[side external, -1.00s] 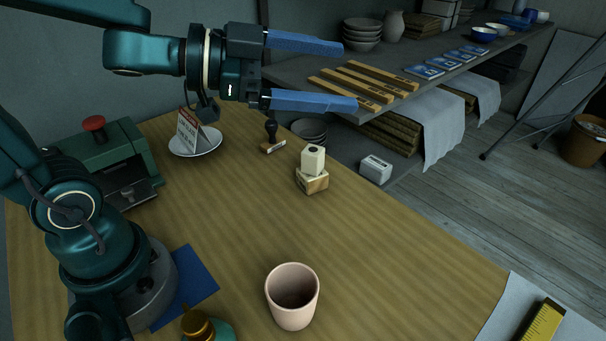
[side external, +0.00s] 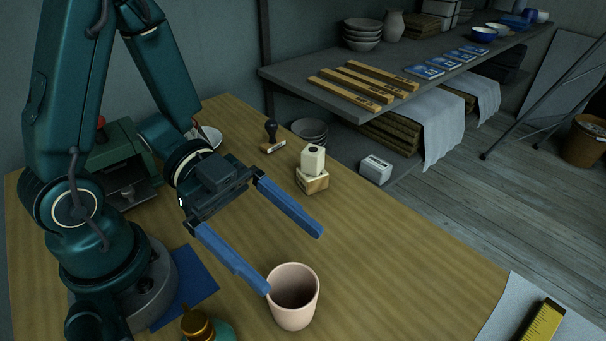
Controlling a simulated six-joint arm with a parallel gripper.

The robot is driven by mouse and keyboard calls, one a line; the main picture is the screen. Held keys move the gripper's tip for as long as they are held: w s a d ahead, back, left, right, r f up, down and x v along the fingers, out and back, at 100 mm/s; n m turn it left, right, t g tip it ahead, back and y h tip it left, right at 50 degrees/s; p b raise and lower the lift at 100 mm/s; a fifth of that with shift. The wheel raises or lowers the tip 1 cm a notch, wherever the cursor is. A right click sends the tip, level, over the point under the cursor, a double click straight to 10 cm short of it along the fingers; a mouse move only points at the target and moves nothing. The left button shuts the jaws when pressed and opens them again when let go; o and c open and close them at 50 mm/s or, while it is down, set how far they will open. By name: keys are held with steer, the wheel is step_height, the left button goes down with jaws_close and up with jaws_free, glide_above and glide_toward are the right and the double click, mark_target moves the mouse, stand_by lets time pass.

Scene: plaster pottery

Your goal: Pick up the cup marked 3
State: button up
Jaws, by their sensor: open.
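A pale pink cup (side external: 293,311) stands upright on the wooden table near the front edge of the picture. No number shows on the side of it that I see. My gripper (side external: 295,262) is open, with two blue fingers spread wide and nothing between them. It is above the table, behind the cup as seen here. The tip of the nearer finger appears beside the cup's upper left rim; I cannot tell whether it touches.
A wooden block with a white piece on it (side external: 313,170) and a dark-handled stamp (side external: 272,137) stand behind the gripper. A green machine (side external: 122,165) is at the left. A brass-topped object (side external: 198,325) is left of the cup.

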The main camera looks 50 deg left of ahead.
mark_target(311, 316)
step_height(311, 316, down, 7)
steer(key=shift+f, duration=0.15)
steer(key=shift+x, duration=2.55)
steer(key=c, duration=1.3)
